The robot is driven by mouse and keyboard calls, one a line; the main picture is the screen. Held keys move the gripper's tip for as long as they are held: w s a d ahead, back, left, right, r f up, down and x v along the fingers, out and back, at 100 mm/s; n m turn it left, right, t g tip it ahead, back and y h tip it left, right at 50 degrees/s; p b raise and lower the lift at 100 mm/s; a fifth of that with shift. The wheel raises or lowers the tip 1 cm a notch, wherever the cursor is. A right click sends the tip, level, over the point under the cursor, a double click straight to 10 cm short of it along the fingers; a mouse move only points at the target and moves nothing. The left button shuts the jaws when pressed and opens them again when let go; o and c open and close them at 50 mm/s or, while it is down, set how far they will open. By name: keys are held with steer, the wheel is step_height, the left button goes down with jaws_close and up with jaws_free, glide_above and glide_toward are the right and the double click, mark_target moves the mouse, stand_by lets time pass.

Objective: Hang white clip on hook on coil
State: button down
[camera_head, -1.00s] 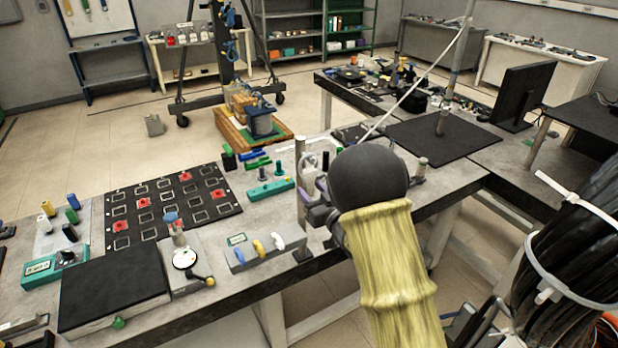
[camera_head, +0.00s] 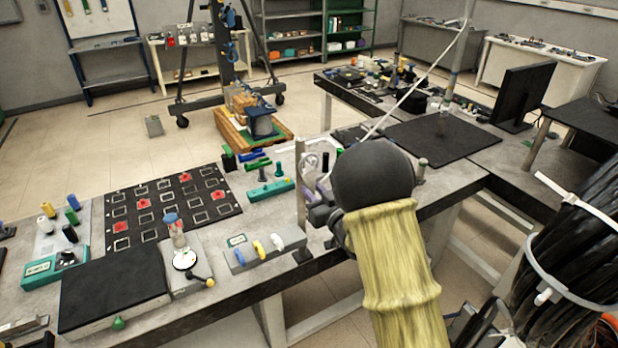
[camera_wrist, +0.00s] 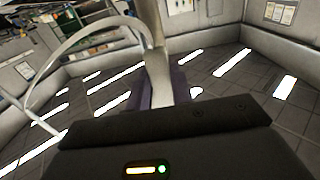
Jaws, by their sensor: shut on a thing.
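My gripper (camera_head: 322,188) is low over the front bench, beside an upright post (camera_head: 300,175); my arm partly covers it in the head view. In the wrist view its purple-grey fingers (camera_wrist: 164,92) are shut on a pale upright piece (camera_wrist: 157,75), which looks like the white clip. Its lower end is between the fingers and its top runs out of the picture. In the head view, pale curved shapes show at the gripper, too small to make out. I cannot identify the coil or its hook with certainty.
A grey block with yellow and white handles (camera_head: 265,250), a black grid board (camera_head: 170,210) and a teal block (camera_head: 270,192) are on the bench. A thin white line (camera_head: 425,75) runs from the upper right to my arm. A black mat (camera_head: 470,136) lies behind.

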mark_target(312, 183)
steer(key=shift+s+d+r, duration=0.2)
steer(key=shift+s+r, duration=0.05)
steer(key=shift+r, duration=0.25)
steer(key=shift+s+d+r, duration=0.15)
steer(key=shift+s+r, duration=0.1)
steer(key=shift+r, duration=0.25)
steer(key=shift+f, duration=0.15)
steer(key=shift+s+d, duration=0.1)
stand_by(0.5)
steer(key=shift+b+v, duration=0.7)
steer(key=shift+v, duration=0.6)
steer(key=shift+s+d, duration=0.15)
steer(key=shift+s+d+b, duration=0.25)
steer(key=shift+s+b, duration=0.15)
steer(key=shift+b, duration=0.05)
